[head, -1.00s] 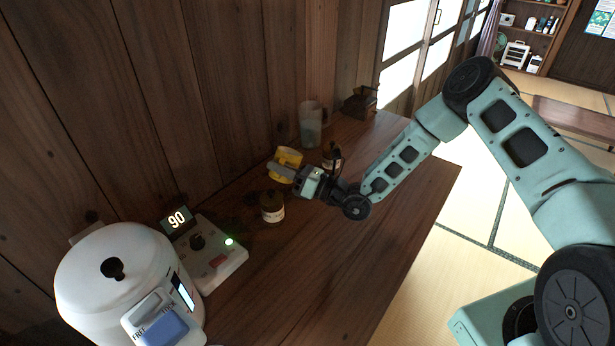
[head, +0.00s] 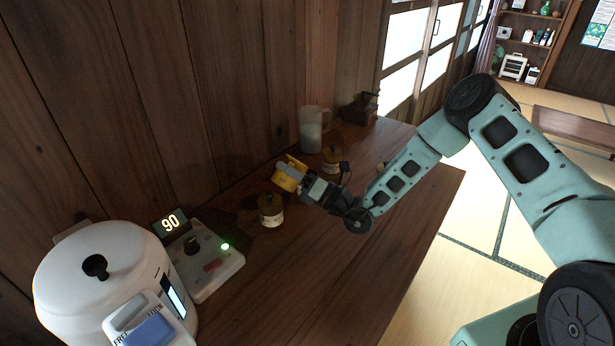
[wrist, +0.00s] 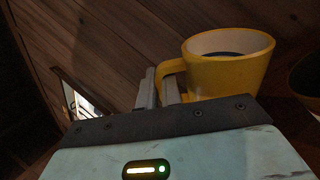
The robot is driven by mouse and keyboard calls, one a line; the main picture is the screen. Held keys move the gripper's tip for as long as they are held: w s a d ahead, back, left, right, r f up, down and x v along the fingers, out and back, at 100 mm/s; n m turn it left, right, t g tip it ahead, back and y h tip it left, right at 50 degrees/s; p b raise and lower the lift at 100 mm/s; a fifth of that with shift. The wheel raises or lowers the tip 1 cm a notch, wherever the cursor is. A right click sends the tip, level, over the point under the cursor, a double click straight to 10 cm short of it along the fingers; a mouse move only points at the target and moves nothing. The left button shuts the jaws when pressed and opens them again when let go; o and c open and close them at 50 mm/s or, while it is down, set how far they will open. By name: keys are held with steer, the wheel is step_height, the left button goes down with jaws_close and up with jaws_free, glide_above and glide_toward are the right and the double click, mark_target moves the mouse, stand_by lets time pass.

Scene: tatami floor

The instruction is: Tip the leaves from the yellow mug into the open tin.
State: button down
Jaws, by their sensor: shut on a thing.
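The yellow mug (head: 288,180) is held above the counter in the head view, tilted. In the wrist view the mug (wrist: 222,78) shows dark contents inside its pale rim. My gripper (wrist: 160,84) is shut on the mug's handle. In the head view my gripper (head: 296,177) partly covers the mug. A labelled tin (head: 271,212) with a brownish top stands on the counter just below and left of the mug. A similar tin (head: 332,160) stands behind my gripper. I cannot tell for sure from here which tin is open.
A white cooker (head: 105,285) and a control box (head: 205,265) reading 90 stand at the near left. A small yellow thing (head: 382,166) shows behind my arm. The front counter is clear.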

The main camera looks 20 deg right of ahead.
mark_target(301, 170)
steer(key=shift+w+d+f+m+t+b, duration=0.15)
steer(key=shift+m+t+b, duration=0.1)
steer(key=shift+m, duration=0.2)
steer(key=shift+d+r+m+t+b, duration=0.1)
steer(key=shift+m+t+b, duration=0.15)
steer(key=shift+m, duration=0.2)
steer(key=shift+w+d+r+m+t+h, duration=0.1)
steer(key=shift+d+r+m+t+h, duration=0.2)
steer(key=shift+m, duration=0.35)
steer(key=shift+w+d+r+m+t+h, duration=0.1)
steer(key=shift+r+m+t+h, duration=0.15)
steer(key=shift+m+t, duration=0.35)
steer(key=shift+w+d+r+m+t+h+p, duration=0.15)
steer(key=shift+d+r+m+t+h+p, duration=0.1)
steer(key=shift+m, duration=0.5)
steer(key=shift+w+d+r+m+t+h+p, duration=0.1)
steer(key=shift+d+r+m+t+h+p, duration=0.15)
steer(key=shift+m, duration=0.45)
steer(key=shift+w+d+r+m+t+h+p, duration=0.25)
steer(key=shift+d+m+t+h, duration=0.15)
steer(key=shift+m, duration=0.35)
steer(key=shift+w+d+r+m+t+h+p, duration=0.2)
steer(key=shift+d+m+t+h, duration=0.2)
steer(key=shift+m, duration=0.35)
steer(key=shift+w+d+r+m+t+h+p, duration=0.15)
steer(key=shift+d+m+t+h+p, duration=0.25)
steer(key=shift+m, duration=0.35)
steer(key=shift+w+d+r+m+t+h+p, duration=0.15)
steer(key=shift+m+h, duration=0.3)
steer(key=shift+m, duration=0.3)
